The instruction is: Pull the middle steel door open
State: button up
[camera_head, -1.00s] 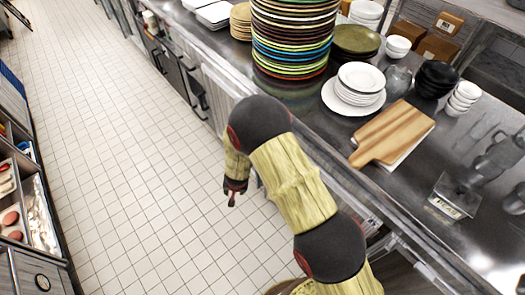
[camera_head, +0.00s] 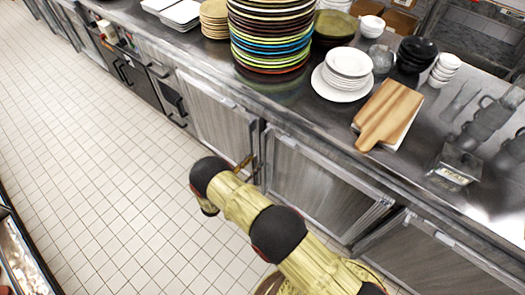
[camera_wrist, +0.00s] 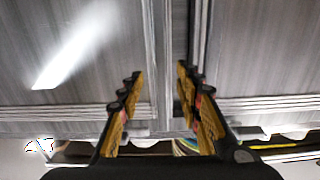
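The middle steel door (camera_head: 315,190) is a brushed grey panel under the counter, right of the left steel door (camera_head: 215,113) in the head view. It looks shut. A narrow dark upright gap separates these two doors. My gripper (camera_head: 243,163) is in front of the doors by this gap, partly hidden behind my arm. In the wrist view my gripper (camera_wrist: 158,77) is open, with its two fingers apart and nothing visible between them. They point at steel panels, close to the gap (camera_wrist: 180,60). Contact with a door edge cannot be told.
The steel counter (camera_head: 300,115) above holds a tall stack of coloured plates (camera_head: 270,35), white plates (camera_head: 345,72) and a wooden board (camera_head: 388,115). Another steel door (camera_head: 430,262) is at the right. Tiled floor (camera_head: 110,180) in front is clear.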

aim_at(263, 153)
jog(key=x, duration=0.2)
jog(key=b+x, duration=0.1)
jog(key=x, duration=0.4)
jog(key=shift+w+d+r, duration=0.2)
jog(key=shift+w+r, duration=0.05)
jog(key=shift+w, duration=0.1)
jog(key=shift+c, duration=1.3)
grip_shut()
